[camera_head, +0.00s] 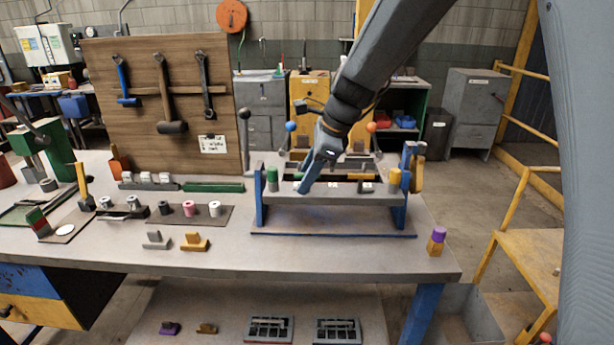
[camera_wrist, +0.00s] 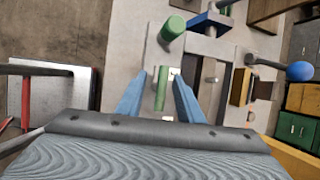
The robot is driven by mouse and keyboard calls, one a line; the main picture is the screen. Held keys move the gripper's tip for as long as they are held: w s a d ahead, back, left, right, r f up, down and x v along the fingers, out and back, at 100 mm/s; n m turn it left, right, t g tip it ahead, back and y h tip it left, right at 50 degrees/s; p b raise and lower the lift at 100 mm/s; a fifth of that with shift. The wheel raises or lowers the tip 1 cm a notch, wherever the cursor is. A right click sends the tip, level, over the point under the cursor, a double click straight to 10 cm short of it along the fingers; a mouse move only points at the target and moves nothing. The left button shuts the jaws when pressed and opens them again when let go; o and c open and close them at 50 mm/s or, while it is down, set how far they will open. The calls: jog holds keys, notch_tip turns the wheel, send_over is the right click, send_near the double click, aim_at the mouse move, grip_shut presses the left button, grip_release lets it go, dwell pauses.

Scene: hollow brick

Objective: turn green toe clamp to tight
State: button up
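My gripper (camera_head: 306,186) reaches down over the left part of the raised grey fixture plate (camera_head: 335,199) on the bench. In the wrist view its two blue fingers (camera_wrist: 159,92) are apart. A narrow green bar (camera_wrist: 161,88), which looks like the green toe clamp's handle, lies between them, with gaps showing on both sides. A white label is beside the bar. A green cylinder (camera_wrist: 172,28) stands just beyond the fingers; a green cylinder also shows left of my gripper in the head view (camera_head: 272,179). I cannot tell the clamp's tight or loose marking.
A yellow cylinder (camera_head: 394,179) stands at the fixture's right end. Blue-balled (camera_head: 291,127) and orange-balled (camera_head: 371,127) levers rise behind the plate. A purple-topped yellow block (camera_head: 436,242) is at the bench's right corner. The bench front before the fixture is clear.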

grip_shut()
jog(key=shift+n, duration=0.4)
jog(key=n+g, duration=0.2)
jog(key=n, duration=0.1)
jog(key=shift+d+n+p, duration=0.1)
jog(key=shift+n+p, duration=0.2)
jog(key=shift+p, duration=0.1)
jog(key=n+g+p, duration=0.1)
jog(key=n, duration=0.3)
jog(key=shift+n+g, duration=0.3)
jog(key=shift+g, duration=0.1)
jog(key=n, duration=0.2)
jog(key=n+g, duration=0.1)
jog(key=n, duration=0.1)
jog(key=shift+g+h, duration=0.3)
jog(key=shift+h, duration=0.1)
jog(key=shift+w+d+n+g+h, duration=0.1)
jog(key=shift+n+g+h, duration=0.25)
jog(key=shift+n, duration=0.9)
jog(key=shift+n+g+h, duration=0.25)
jog(key=shift+n+h, duration=0.2)
jog(key=shift+n, duration=0.8)
